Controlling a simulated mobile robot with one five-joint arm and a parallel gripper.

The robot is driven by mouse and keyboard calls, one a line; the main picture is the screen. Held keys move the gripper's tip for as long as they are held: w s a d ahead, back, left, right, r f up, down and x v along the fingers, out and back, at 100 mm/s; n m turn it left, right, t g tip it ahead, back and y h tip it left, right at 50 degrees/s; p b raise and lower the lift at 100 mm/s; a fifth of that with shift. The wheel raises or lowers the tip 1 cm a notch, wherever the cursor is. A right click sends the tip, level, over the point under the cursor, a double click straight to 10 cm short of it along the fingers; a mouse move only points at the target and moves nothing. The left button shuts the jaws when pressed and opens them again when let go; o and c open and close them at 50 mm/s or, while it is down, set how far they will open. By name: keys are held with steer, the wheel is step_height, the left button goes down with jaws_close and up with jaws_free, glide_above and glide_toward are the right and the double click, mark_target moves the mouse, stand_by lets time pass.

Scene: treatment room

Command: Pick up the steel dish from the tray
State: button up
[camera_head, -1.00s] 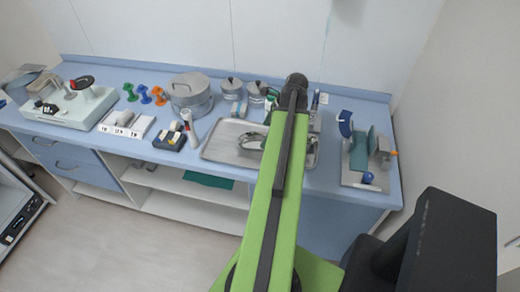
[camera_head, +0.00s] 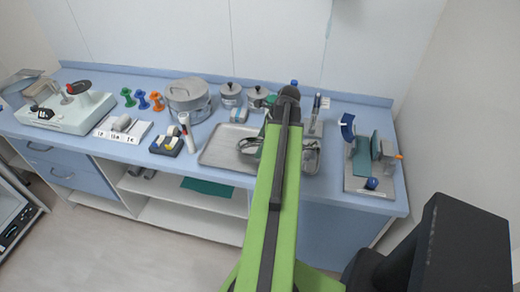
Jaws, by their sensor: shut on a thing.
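The steel tray (camera_head: 216,152) lies on the blue counter, partly covered by my green arm. Shiny steel shows over the tray just left of the arm, with dark looped edges; I take it to be the steel dish (camera_head: 248,146). Its right part is hidden behind the arm. My gripper (camera_head: 264,131) is mostly hidden behind the arm's end; only a small dark part shows at the dish. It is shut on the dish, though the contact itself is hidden. I cannot tell whether the dish is clear of the tray.
A lidded steel pot (camera_head: 188,100) and two small lidded jars (camera_head: 230,96) stand behind the tray. A stand with green and blue parts (camera_head: 368,165) is at the right. The wall is close behind.

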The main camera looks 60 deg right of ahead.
steer(key=shift+c, duration=0.9)
